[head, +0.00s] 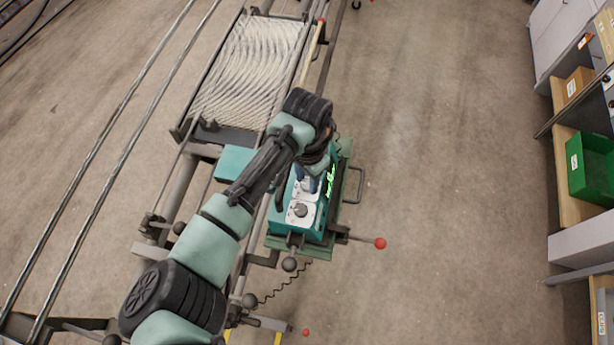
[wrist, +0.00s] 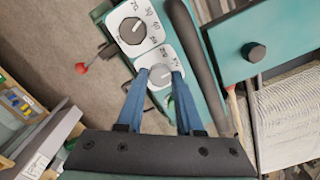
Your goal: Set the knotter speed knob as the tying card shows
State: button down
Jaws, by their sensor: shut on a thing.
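The teal knotter box (head: 318,228) carries white dial plates with grey knobs. My gripper (head: 310,183) reaches down over the box. In the wrist view its two blue fingers (wrist: 160,78) are shut on the grey knob (wrist: 160,71) of one dial, one finger on each side. The fingers cover part of that dial's scale. A second knob (wrist: 132,31) with a pointer line and a numbered scale is free beside it; it also shows in the head view (head: 300,209). I cannot tell which knob is labelled speed. I cannot make out the tying card.
A bright green display (head: 331,181) shows on the box's right side. A red-ended lever (head: 380,243) sticks out right. The frame with pale threads (head: 252,65) lies behind. A green bin (head: 590,168) sits on the shelf at far right. The floor between is clear.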

aim_at(307, 184)
jog(key=shift+m, duration=0.4)
jog(key=m, duration=0.4)
jog(key=shift+m, duration=2.5)
jog(key=c, duration=0.8)
grip_release()
jog(key=shift+c, duration=0.2)
jog(key=shift+r, duration=0.1)
notch_tip(307, 184, up, 13)
jog(key=b, duration=0.1)
jog(key=shift+b, duration=0.3)
